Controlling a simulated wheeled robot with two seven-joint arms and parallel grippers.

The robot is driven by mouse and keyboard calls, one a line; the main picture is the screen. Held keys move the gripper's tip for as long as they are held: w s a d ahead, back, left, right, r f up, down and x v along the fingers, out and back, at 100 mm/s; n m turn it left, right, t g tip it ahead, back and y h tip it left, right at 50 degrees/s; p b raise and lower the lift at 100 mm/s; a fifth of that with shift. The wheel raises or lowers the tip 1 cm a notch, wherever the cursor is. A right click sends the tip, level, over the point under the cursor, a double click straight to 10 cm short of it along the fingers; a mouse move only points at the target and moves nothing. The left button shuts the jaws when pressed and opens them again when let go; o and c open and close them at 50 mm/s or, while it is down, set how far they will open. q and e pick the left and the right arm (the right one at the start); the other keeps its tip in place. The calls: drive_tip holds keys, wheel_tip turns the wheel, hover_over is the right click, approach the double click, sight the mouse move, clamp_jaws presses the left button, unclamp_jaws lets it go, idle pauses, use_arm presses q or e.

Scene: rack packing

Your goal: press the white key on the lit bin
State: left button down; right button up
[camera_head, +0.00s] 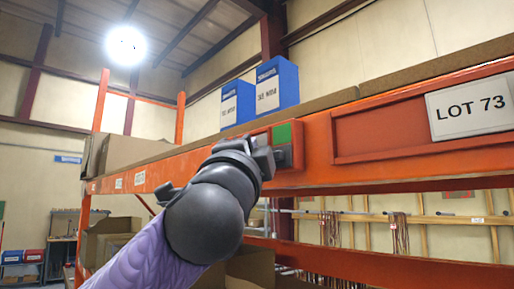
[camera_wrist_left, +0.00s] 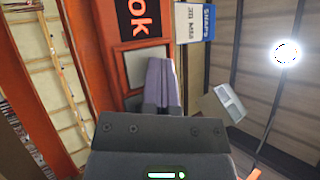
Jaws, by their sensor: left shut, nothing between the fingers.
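A small orange-framed panel sits on the orange rack beam, with a green square (camera_head: 282,134) above a grey square key (camera_head: 284,157). In the left wrist view a grey-green square (camera_wrist_left: 146,66) shows in an orange frame, beside a dark display (camera_wrist_left: 138,16) with orange letters "ok". No clearly white key can be made out. My left gripper (camera_head: 266,158) is shut and empty, its tips close to the grey key. Its fingers (camera_wrist_left: 162,84) partly cover the panel in the wrist view, and I cannot tell whether they touch it. My right gripper is not in view.
Two blue boxes (camera_head: 278,84) with white labels stand on the shelf above the panel. A "LOT 73" sign (camera_head: 470,105) is on the beam at the right. Cardboard boxes (camera_head: 130,150) sit at the left. The space in front of the rack looks clear.

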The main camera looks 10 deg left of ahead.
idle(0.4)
use_arm(q)
drive_tip(key=shift+s+a+b, duration=0.45)
drive_tip(key=shift+s, duration=0.2)
drive_tip(key=shift+s+a+b, duration=0.5)
drive_tip(key=shift+s+a, duration=0.3)
drive_tip(key=shift+s, duration=0.2)
drive_tip(key=shift+s+a+b, duration=0.5)
drive_tip(key=shift+s+a, duration=0.25)
drive_tip(key=shift+s, duration=0.2)
